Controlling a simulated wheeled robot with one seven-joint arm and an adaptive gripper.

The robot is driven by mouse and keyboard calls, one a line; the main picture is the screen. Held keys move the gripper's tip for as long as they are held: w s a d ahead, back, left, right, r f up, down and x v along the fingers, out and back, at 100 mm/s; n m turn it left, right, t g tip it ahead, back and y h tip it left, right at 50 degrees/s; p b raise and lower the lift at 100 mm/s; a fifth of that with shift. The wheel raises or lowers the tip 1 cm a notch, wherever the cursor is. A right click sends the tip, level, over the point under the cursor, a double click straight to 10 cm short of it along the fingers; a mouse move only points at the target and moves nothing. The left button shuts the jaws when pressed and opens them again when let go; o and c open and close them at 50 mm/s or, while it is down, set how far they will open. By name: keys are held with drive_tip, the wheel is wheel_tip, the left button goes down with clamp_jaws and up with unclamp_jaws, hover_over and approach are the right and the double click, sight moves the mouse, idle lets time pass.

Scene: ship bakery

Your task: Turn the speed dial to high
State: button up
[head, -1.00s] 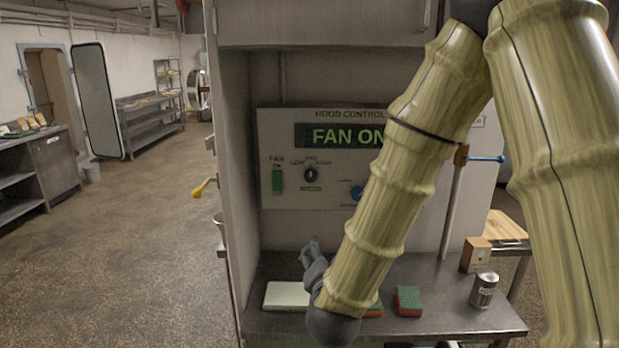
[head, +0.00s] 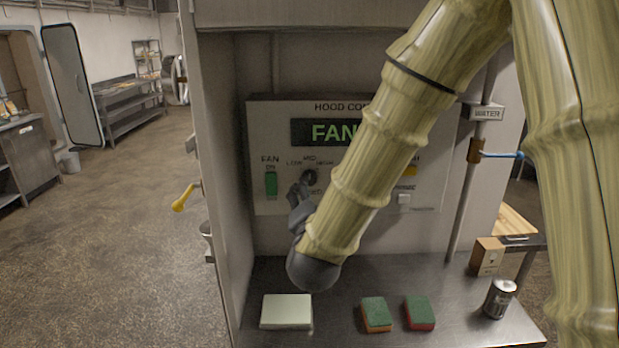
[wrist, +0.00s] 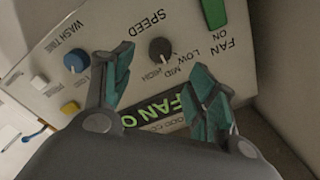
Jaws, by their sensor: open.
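The black speed dial (head: 308,177) is on the hood control panel (head: 258,135), partly behind my gripper in the head view. In the wrist view the dial (wrist: 161,51) is fully visible, with LOW, MID and HIGH printed around it. I cannot tell clearly which mark its pointer faces. My gripper (head: 302,190) is in front of the panel, just below the dial in the head view. In the wrist view my gripper (wrist: 161,72) is open, with its teal fingers on both sides of the dial's line and nothing between them. Contact with the dial is not evident.
A green fan switch (head: 271,185) is left of the dial. A blue wash time knob (wrist: 75,62) shows in the wrist view. Sponges (head: 376,313), a pale block (head: 287,311) and a can (head: 499,298) sit on the counter below. A wall (head: 215,170) bounds the left side.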

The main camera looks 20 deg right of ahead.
sight(310, 181)
drive_tip(key=p+x, duration=0.2)
drive_tip(key=x, duration=0.5)
drive_tip(key=shift+w+d+p, duration=0.1)
drive_tip(key=shift+w+p, duration=0.2)
drive_tip(key=shift+p, duration=0.1)
drive_tip(key=shift+w+d+f, duration=0.1)
drive_tip(key=shift+w+f, duration=0.05)
drive_tip(key=shift+w, duration=0.4)
drive_tip(key=shift+s, duration=0.1)
drive_tip(key=c, duration=1.1)
